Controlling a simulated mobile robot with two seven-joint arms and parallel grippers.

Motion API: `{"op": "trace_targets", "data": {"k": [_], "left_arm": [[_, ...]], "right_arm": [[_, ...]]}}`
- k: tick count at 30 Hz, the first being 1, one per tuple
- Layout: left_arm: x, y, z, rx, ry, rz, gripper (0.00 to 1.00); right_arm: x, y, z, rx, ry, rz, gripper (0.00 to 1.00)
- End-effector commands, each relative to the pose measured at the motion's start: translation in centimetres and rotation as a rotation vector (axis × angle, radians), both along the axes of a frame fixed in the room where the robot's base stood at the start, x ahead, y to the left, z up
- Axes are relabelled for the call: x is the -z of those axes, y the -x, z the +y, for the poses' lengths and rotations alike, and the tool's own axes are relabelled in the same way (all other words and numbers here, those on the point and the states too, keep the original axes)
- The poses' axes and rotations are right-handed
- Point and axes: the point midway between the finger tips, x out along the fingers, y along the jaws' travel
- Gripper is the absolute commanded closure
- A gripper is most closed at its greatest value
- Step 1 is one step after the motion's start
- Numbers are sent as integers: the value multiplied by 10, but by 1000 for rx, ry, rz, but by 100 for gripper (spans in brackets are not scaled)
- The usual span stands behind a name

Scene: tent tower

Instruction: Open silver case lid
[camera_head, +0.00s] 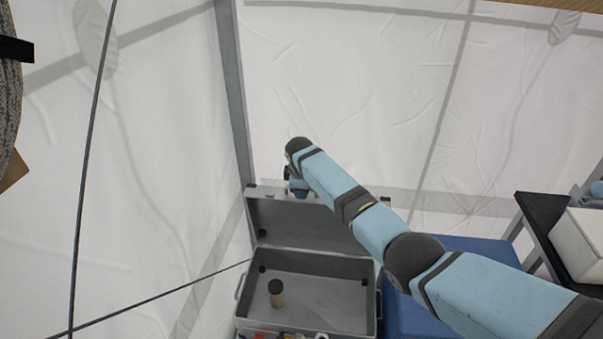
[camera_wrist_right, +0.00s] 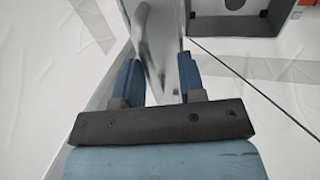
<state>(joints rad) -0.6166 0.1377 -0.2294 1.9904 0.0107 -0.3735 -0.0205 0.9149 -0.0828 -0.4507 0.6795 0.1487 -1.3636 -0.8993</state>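The silver case (camera_head: 310,257) stands on the floor with its lid (camera_head: 295,222) raised, leaning back near upright. A small cream jar with a dark top (camera_head: 276,293) stands inside the grey interior. My right gripper (camera_head: 297,187) is at the lid's upper edge, partly hidden behind my own wrist. In the right wrist view my right gripper (camera_wrist_right: 160,80) has its two blue fingers apart. A curved metal handle (camera_wrist_right: 143,42) and the lid's surface show between and beyond them; I cannot tell if the fingers touch. My left gripper is out of view.
A blue box (camera_head: 425,312) stands to the right of the case. A dark table (camera_head: 543,225) with a white container (camera_head: 580,245) is at the right. White tent walls and a grey pole (camera_head: 233,90) stand behind. Thin cords cross the left side.

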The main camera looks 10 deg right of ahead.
Motion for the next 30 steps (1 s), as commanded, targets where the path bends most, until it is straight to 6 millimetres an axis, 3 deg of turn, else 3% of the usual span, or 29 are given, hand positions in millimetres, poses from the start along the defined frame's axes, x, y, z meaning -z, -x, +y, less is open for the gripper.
{"op": "trace_targets", "data": {"k": [9,15,21,29,30], "left_arm": [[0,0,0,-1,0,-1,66],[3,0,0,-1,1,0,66],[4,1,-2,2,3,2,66],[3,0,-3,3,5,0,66],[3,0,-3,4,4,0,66]], "right_arm": [[-70,17,5,-1,-1,-4,63],[-102,25,8,1,-1,-2,63],[-115,29,8,0,0,1,63],[-116,29,8,0,1,1,63],[-116,28,8,0,1,0,73]]}}
